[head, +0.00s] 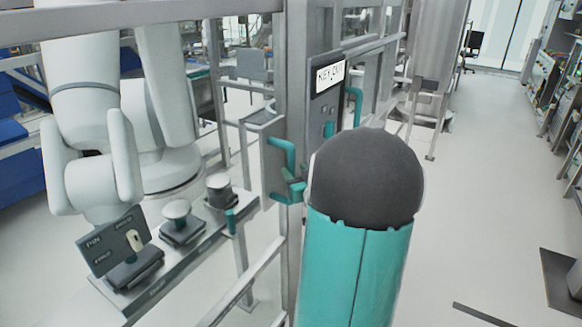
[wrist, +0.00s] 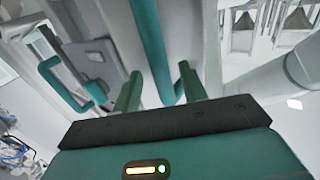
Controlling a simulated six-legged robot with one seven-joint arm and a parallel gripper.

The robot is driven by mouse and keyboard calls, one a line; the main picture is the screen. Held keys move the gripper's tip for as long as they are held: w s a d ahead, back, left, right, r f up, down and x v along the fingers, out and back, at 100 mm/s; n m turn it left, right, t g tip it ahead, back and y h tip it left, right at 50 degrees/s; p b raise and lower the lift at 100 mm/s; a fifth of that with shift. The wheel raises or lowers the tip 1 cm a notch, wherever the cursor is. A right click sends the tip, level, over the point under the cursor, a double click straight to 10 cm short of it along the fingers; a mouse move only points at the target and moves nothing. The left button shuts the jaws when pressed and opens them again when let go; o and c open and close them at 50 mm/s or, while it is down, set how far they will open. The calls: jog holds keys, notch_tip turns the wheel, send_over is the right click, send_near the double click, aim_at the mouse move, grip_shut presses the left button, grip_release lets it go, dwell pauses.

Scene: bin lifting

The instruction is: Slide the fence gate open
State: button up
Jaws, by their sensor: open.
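The fence gate's grey post (head: 296,110) stands in the middle of the head view. A teal handle (head: 284,152) sticks out on its left side, and a second teal handle (head: 356,104) shows to the right, by the "KEY EXIT" sign (head: 330,74). My teal arm with its dark round cap hides most of my gripper in the head view. In the wrist view my gripper (wrist: 160,85) is open, with a long teal bar (wrist: 150,45) running between its two green fingers. I cannot tell if they touch it. Another teal handle (wrist: 62,82) lies to the left on a grey plate.
A white robot arm (head: 95,130) stands behind the fence rails at left. A low grey bench (head: 165,285) with a "PIN" fixture (head: 110,243) and other fixtures is below it. The floor (head: 480,190) at right is mostly clear, with a dark flat item (head: 560,285) near the edge.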

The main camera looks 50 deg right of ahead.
aim_at(292, 169)
jog(key=shift+x, duration=1.85)
jog(key=shift+c, duration=0.2)
grip_shut()
jog(key=shift+a, duration=0.1)
